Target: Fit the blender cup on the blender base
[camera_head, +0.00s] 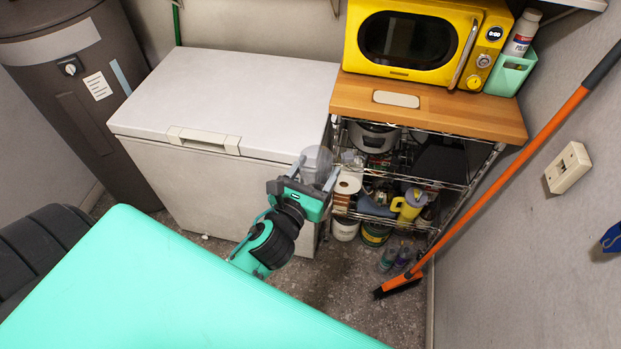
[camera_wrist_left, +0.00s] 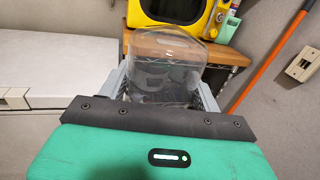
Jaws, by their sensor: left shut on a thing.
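The blender cup (camera_head: 317,158) is clear and see-through. In the head view it is between the fingers of my left gripper (camera_head: 315,174), by the front right corner of the white chest. My left gripper is shut on it. In the left wrist view the cup (camera_wrist_left: 165,62) stands up between the two grey fingers, its rounded end at the top of the picture. Its lower part is hidden by the gripper body. I cannot make out the blender base in either view. My right gripper is not in view.
A white chest freezer (camera_head: 230,85) stands left of a wire rack (camera_head: 405,165) with crowded shelves. On the rack's wooden top (camera_head: 450,115) are a yellow microwave (camera_head: 425,40) and a pale flat plate (camera_head: 396,99). An orange broom (camera_head: 500,180) leans at the right wall.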

